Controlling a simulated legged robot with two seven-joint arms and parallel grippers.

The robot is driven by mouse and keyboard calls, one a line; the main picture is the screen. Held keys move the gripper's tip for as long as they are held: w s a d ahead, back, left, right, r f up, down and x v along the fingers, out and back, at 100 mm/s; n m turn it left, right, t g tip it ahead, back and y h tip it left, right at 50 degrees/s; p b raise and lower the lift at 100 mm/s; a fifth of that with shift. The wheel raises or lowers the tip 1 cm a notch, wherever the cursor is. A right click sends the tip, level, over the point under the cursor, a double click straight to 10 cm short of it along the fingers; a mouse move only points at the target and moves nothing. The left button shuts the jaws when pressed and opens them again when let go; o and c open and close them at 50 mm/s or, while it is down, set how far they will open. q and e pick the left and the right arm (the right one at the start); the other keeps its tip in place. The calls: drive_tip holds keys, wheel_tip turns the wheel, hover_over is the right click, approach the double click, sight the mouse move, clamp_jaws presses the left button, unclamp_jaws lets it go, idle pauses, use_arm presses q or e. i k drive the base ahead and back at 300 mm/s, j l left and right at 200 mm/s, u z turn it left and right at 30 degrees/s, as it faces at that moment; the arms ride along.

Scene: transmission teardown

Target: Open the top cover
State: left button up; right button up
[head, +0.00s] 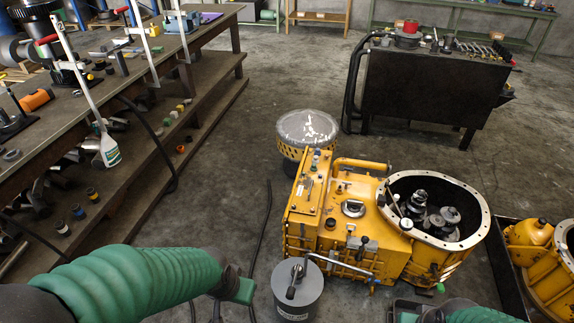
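The yellow transmission housing (386,256) stands on the floor at the centre right. Its left part has a flat yellow top (309,190) with small fittings and a metal ring-like fitting (353,208). Its right end is a round open flange (481,201) with metal gears (440,222) inside. I cannot tell which piece is the top cover. My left gripper (240,290) is at the lower middle, left of the housing and apart from it. My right gripper (405,314) is at the bottom edge, in front of the housing and partly cut off. The fingers of both are unclear.
A grey cylinder (300,308) with a handle stands close in front of the housing. A round drum with a shiny clear top (307,126) is behind it. Another yellow housing (535,262) is at right. A cluttered bench (75,122) fills the left; a dark cabinet (425,92) stands behind.

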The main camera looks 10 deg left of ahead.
sight(308, 189)
drive_tip(key=i+j, duration=0.95)
drive_tip(key=k+z, duration=0.1)
drive_tip(key=z, duration=2.55)
drive_tip(key=j+z, duration=0.1)
drive_tip(key=z, duration=0.35)
drive_tip(key=j+z, duration=0.1)
drive_tip(key=z, duration=0.8)
